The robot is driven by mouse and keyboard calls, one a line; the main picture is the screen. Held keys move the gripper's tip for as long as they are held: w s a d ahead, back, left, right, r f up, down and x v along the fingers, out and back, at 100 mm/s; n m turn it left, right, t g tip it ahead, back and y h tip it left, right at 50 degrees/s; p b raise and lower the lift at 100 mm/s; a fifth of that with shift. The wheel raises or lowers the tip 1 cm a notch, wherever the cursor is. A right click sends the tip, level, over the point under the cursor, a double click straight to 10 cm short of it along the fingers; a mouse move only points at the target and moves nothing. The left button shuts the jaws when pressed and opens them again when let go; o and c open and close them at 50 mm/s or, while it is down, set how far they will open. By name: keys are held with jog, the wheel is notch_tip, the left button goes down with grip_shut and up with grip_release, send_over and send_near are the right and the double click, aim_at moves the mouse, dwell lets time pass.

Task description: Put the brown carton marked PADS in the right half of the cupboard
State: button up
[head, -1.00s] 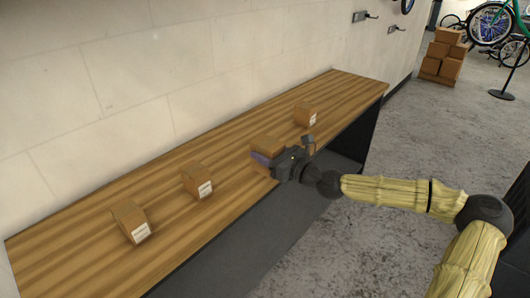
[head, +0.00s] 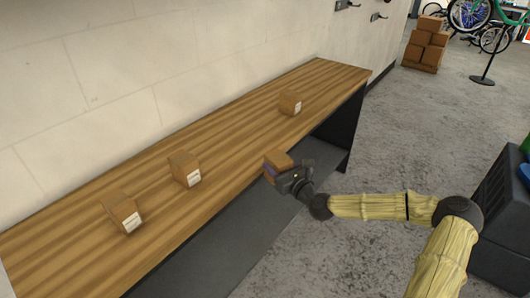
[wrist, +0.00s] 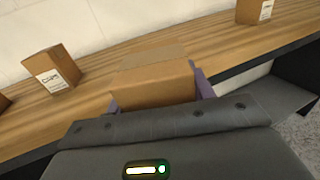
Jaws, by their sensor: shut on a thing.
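My gripper (head: 283,174) is shut on a brown carton (head: 279,159) at the front edge of the wooden bench top in the head view. The held carton (wrist: 153,82) also shows in the wrist view between the purple fingers; no label shows on its visible faces. Three other brown cartons with white labels stand on the bench: one at the left (head: 124,214), one in the middle (head: 186,169) and one at the far right (head: 290,103). Their print is too small to read surely.
The wooden bench (head: 235,118) runs along a pale block wall, with a dark grey lower shelf (head: 225,245) beneath. A dark box-like unit (head: 500,225) stands at the right. Stacked cartons (head: 427,45) and bikes are far back. Grey floor between is open.

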jog(key=s+d+f+m+t+h, duration=0.1)
jog(key=s+d+f+m+h, duration=0.1)
jog(key=f, duration=0.5)
jog(key=s+d+f+m+t+h, duration=0.1)
jog(key=s+d+f+m+h, duration=0.1)
jog(key=f, duration=0.5)
jog(key=s+d+f+m+t+h, duration=0.1)
jog(key=s+d+f+m+h, duration=0.1)
jog(key=s+d+f+h, duration=0.2)
notch_tip(320, 180, down, 4)
jog(key=shift+d+r+m+h, duration=0.3)
jog(key=shift+d+h, duration=0.6)
jog(key=shift+d, duration=0.3)
jog(key=shift+f, duration=0.1)
